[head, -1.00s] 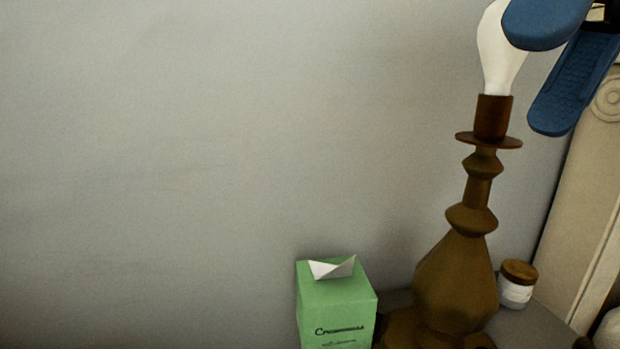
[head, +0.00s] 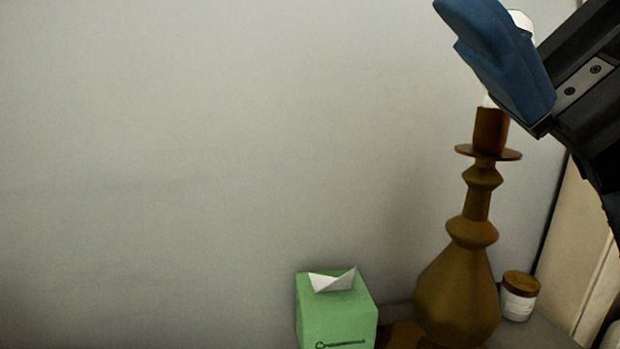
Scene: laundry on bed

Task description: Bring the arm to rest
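My gripper (head: 462,22) is at the upper right of the head view, its blue fingers pointing up and left from a dark wrist. The fingers overlap from this side, so I cannot tell the gap between them. They cover most of the white bulb (head: 522,24) of the brown lamp (head: 458,290). Only small parts of the bulb show above and below the fingers. I cannot tell whether the gripper touches the bulb. No held object is visible.
The lamp stands upright on a grey surface (head: 545,335). A green tissue box (head: 337,312) is left of it, and a white jar with a brown lid (head: 519,296) is right of it. A beige carved panel (head: 570,250) is at the right edge. The left side shows bare grey wall.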

